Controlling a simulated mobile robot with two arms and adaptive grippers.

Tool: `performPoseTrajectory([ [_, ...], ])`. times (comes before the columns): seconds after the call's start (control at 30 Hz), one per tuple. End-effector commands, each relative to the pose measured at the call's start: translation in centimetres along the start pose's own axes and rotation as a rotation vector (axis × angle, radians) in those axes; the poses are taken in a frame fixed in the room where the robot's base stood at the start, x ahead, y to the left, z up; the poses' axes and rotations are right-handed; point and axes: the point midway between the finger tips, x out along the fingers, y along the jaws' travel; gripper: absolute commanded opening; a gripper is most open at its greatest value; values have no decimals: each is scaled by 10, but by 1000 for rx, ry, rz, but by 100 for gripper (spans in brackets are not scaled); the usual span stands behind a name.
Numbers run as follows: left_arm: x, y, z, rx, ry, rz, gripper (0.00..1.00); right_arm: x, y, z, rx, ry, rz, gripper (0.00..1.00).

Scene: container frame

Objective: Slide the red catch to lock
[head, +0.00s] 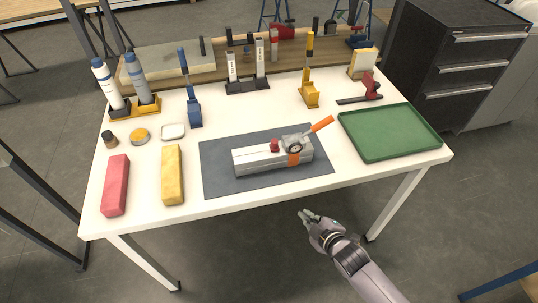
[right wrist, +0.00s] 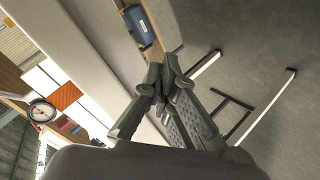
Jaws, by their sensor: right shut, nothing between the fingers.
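The red catch (head: 274,145) sits on top of a silver-grey box-shaped device (head: 258,163) on a dark mat (head: 215,172). A round dial (head: 295,147) and a lever with an orange handle (head: 321,124) are at the device's right part. The dial also shows at the left of the right wrist view (right wrist: 41,112), with an orange band (right wrist: 66,95) beside it. My right gripper (head: 307,215) is in front of the table's front edge, apart from the device. Its fingers (right wrist: 162,82) are shut and empty. My left gripper is out of view.
A green tray (head: 345,125) lies right of the mat. Red (head: 116,185) and yellow (head: 172,174) blocks lie left of it. Several toggle clamps, including a blue one (head: 194,112) and a yellow one (head: 309,92), stand behind. The white table's front edge (head: 260,205) lies between gripper and device.

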Motion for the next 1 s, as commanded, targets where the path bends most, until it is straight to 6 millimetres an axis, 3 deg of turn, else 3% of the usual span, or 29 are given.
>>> performPoseTrajectory([
  [0.1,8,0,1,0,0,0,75,-10,28,-44,-99,93,53,0],
  [0.23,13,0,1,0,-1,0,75,-26,50,-84,-189,173,104,0],
  [0.5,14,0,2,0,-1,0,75,-26,76,-132,-544,403,262,0],
  [0.7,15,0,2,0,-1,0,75,-35,84,-155,-744,534,367,0],
  [1.0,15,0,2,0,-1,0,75,-38,85,-161,-795,569,398,0],
])
